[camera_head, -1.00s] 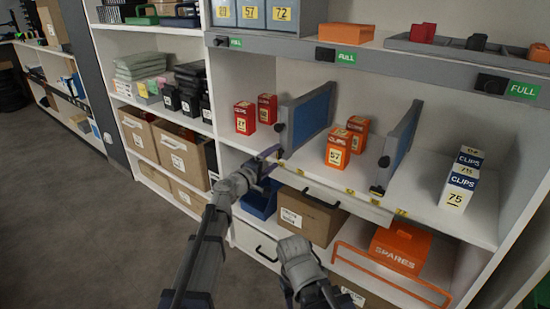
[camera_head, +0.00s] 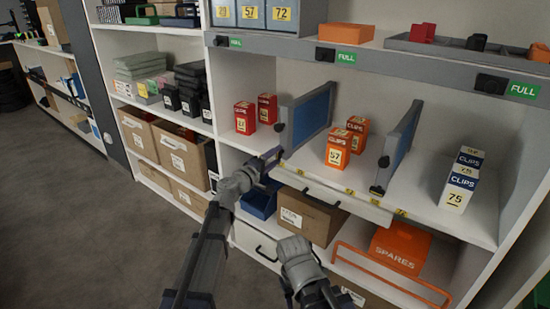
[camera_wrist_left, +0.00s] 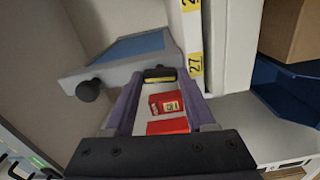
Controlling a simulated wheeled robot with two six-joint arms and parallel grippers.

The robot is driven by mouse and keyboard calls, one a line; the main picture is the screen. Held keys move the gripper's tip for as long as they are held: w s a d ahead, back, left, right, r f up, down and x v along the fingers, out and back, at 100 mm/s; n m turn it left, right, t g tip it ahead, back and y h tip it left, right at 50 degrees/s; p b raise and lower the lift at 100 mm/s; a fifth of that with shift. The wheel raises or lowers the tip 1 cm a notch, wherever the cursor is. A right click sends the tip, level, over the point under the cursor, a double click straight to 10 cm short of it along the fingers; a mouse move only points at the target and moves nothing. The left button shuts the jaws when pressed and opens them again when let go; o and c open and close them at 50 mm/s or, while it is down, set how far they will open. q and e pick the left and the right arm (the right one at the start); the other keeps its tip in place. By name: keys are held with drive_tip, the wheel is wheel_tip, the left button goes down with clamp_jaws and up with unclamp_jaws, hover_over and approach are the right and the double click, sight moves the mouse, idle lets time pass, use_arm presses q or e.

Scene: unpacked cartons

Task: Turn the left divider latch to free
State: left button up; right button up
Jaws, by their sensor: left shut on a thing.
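The left divider (camera_head: 308,114) is a grey-framed blue panel standing on the middle shelf, with a black knob on its front edge. The knob and panel also show in the wrist view, where the divider (camera_wrist_left: 120,51) is at upper left. Its latch (camera_wrist_left: 160,74), a small dark piece with a yellow mark, sits at the divider's foot between my fingertips. My left gripper (camera_head: 273,157) is at the shelf's front edge and shut on this latch; it fills the lower middle of the wrist view (camera_wrist_left: 160,82). The latch's exact angle is hard to tell.
Red boxes (camera_head: 245,117) stand left of the divider, orange clips boxes (camera_head: 338,148) right of it. A second divider (camera_head: 400,145) stands further right, then white clips boxes (camera_head: 460,185). A blue bin (camera_head: 258,202) and carton (camera_head: 308,217) sit below the shelf.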

use_arm(q)
clamp_jaws()
drive_tip(key=shift+n, duration=0.8)
drive_tip(key=o, duration=1.2)
unclamp_jaws()
drive_tip(key=shift+c, duration=0.2)
drive_tip(key=v, duration=0.7)
drive_tip(key=shift+s+a, duration=0.25)
drive_tip(key=shift+s, duration=0.05)
drive_tip(key=shift+f, duration=0.1)
